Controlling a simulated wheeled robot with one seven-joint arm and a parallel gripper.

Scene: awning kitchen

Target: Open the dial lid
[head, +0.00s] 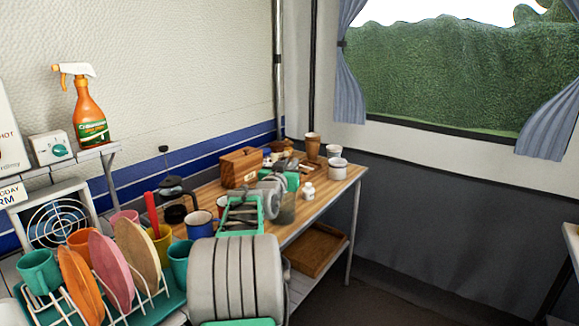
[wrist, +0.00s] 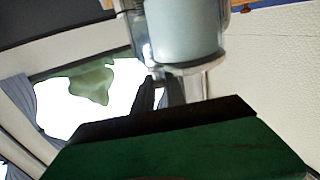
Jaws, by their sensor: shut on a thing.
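In the wrist view, my gripper (wrist: 160,82) has its two dark fingers close together. Their tips meet at the rim of a clear container with a pale blue-white inside (wrist: 185,35). I take the part at the rim as the dial lid, but the grip point is small and dark and its outline cannot be told. In the head view, a grey-green see-through container (head: 285,208) stands on the wooden table, right beside my wrist. My fingers are hidden there by my own arm, and the lid cannot be made out.
A wooden box (head: 240,167), a coffee pot (head: 176,200), a blue mug (head: 200,224) and a small white jar (head: 308,190) stand around on the table (head: 342,184). White and brown cups stand at its far end. A rack of plates (head: 112,272) is at front left.

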